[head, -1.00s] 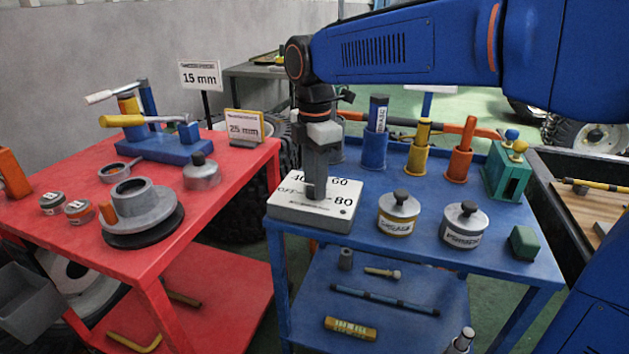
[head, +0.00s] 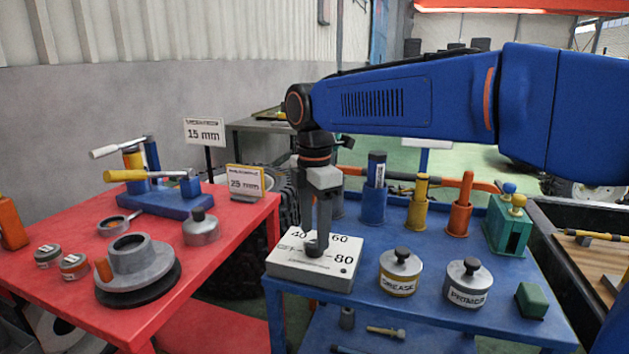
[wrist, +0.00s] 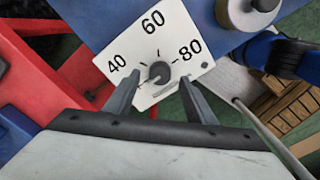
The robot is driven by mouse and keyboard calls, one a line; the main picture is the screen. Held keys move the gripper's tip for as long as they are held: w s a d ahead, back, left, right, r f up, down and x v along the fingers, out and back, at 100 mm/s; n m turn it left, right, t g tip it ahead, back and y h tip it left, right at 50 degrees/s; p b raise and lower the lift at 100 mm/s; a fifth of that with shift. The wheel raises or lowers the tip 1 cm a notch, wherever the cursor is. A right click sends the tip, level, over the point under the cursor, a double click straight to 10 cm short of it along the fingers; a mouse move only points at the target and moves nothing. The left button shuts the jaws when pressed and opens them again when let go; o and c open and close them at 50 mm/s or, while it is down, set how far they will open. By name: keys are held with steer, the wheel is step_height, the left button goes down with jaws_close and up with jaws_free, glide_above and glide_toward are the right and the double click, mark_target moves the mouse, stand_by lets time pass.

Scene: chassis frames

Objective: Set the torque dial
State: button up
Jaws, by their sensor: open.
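The torque dial is a white box with a dark round knob (head: 316,243) on top, at the left front corner of the blue cart. The dial plate (head: 338,275) carries the marks 40, 60 and 80. In the wrist view the knob (wrist: 158,73) lies between and slightly beyond my fingertips, with the 60 mark past it. A small pointer stands at its far side, roughly toward 60. My gripper (head: 317,232) points down just over the knob. In the wrist view my gripper (wrist: 158,80) is open, one finger on each side, with gaps to the knob.
Grease (head: 400,271) and primer (head: 466,283) canisters stand right of the dial. Yellow and orange holders (head: 459,217) and a green block (head: 531,300) are also on the blue cart (head: 420,325). A red table (head: 225,265) with several parts is on the left.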

mark_target(315, 244)
step_height(315, 244, up, 15)
steer(key=shift+f, duration=0.2)
steer(key=shift+s, duration=0.1)
stand_by(0.4)
